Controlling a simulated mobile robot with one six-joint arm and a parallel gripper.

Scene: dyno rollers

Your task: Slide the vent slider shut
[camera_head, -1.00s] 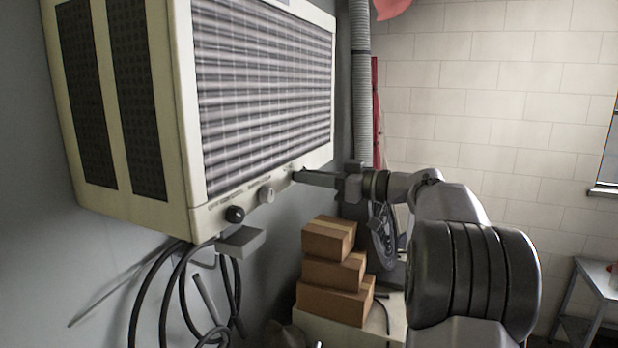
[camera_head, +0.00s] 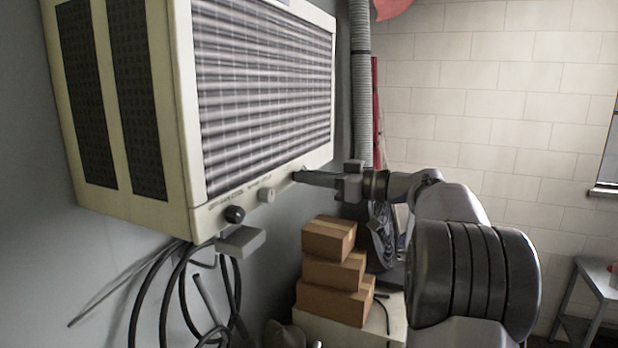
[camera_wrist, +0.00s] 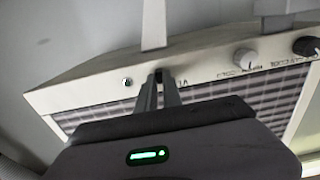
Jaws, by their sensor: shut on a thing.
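The vent slider (camera_wrist: 158,75) is a small dark piece on the cream lower panel of a wall-mounted air unit (camera_head: 160,225). It shows in the wrist view between my fingertips and is mostly hidden by them. My gripper (camera_head: 298,176) reaches the panel from the right, below the louvred grille, and is shut on the slider. In the wrist view my two fingers (camera_wrist: 160,84) are close together at the panel. How far along its travel the slider stands cannot be told.
A dark knob (camera_head: 235,214) and a light knob (camera_head: 266,195) sit left of my gripper on the panel. A grey block (camera_head: 241,240) juts out below. Stacked cardboard boxes (camera_head: 333,270) stand beneath. A grey hose (camera_head: 361,80) runs behind.

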